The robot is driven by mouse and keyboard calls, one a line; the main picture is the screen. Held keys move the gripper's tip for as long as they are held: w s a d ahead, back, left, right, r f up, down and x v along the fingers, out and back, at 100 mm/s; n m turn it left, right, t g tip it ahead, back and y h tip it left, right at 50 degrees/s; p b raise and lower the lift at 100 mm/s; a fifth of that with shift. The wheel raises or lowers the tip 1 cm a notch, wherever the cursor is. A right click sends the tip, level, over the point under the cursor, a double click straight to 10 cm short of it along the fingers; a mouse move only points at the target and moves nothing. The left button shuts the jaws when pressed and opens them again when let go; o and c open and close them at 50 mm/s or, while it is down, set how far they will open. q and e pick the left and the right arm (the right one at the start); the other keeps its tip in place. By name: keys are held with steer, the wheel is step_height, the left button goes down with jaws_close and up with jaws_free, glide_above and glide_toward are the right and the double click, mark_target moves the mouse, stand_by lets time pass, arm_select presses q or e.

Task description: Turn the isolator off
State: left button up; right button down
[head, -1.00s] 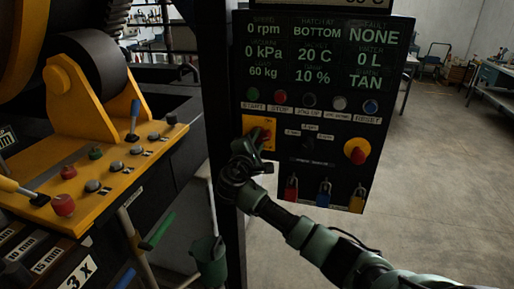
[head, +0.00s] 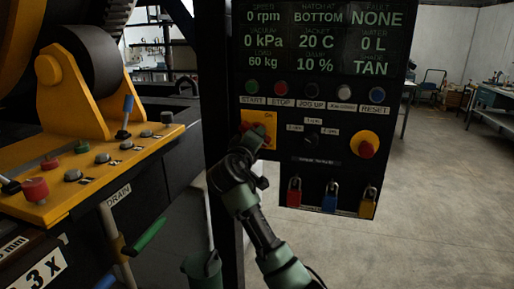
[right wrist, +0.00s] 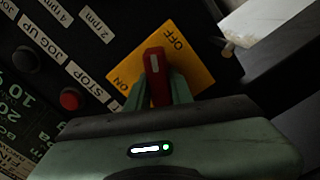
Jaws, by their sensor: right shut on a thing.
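The isolator is a yellow plate (head: 268,117) with a red handle, on the left of the black control panel. In the right wrist view the yellow plate (right wrist: 196,72) carries ON and OFF labels, and the red handle (right wrist: 154,66) stands out between them. My right gripper (right wrist: 156,92) is shut on the handle, one green finger on each side. In the head view my right gripper (head: 257,142) covers much of the handle and the lower left of the plate. My left gripper is not in view.
The panel has a row of buttons (head: 308,88), a red knob on a yellow disc (head: 366,147) and hanging padlocks (head: 330,197). A yellow console (head: 85,165) with levers and knobs is at left. Clear floor lies at right.

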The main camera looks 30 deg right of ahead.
steer(key=shift+f+m+b, duration=0.2)
steer(key=shift+m+b, duration=1.15)
steer(key=shift+m, duration=0.15)
steer(key=c, duration=1.2)
jaws_free()
steer(key=shift+c, duration=0.2)
steer(key=b+v, duration=0.2)
steer(key=v, duration=0.5)
steer(key=shift+s+a, duration=0.25)
steer(key=shift+a, duration=0.05)
